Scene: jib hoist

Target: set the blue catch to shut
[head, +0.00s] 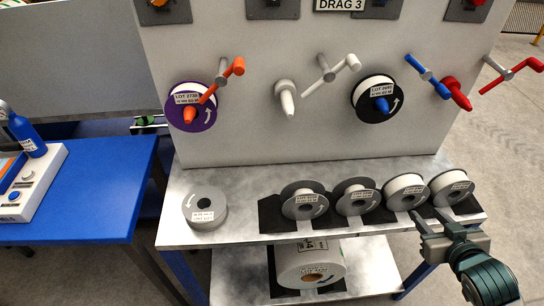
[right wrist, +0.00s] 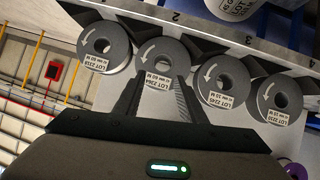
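A blue lever (head: 425,75) sticks out of the grey panel, right of the black-rimmed spool (head: 397,84) with its blue-tipped spindle (head: 381,104). Another blue part (head: 378,3) sits on a dark plate, cut by the top edge of the head view. I cannot tell for sure which is the catch, nor its setting. My right gripper (head: 430,213) is low over the shelf front, by the rightmost spools in the rack. In the right wrist view its fingers (right wrist: 155,92) are apart with nothing held, close to a spool (right wrist: 161,63). My left gripper is not in view.
Several spools stand in a black rack (head: 270,217) on the grey shelf (head: 240,178); a loose grey spool (head: 205,208) lies left. Orange (head: 228,80), white (head: 332,75) and red (head: 510,76) levers also stick out. A blue table (head: 90,200) is at left.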

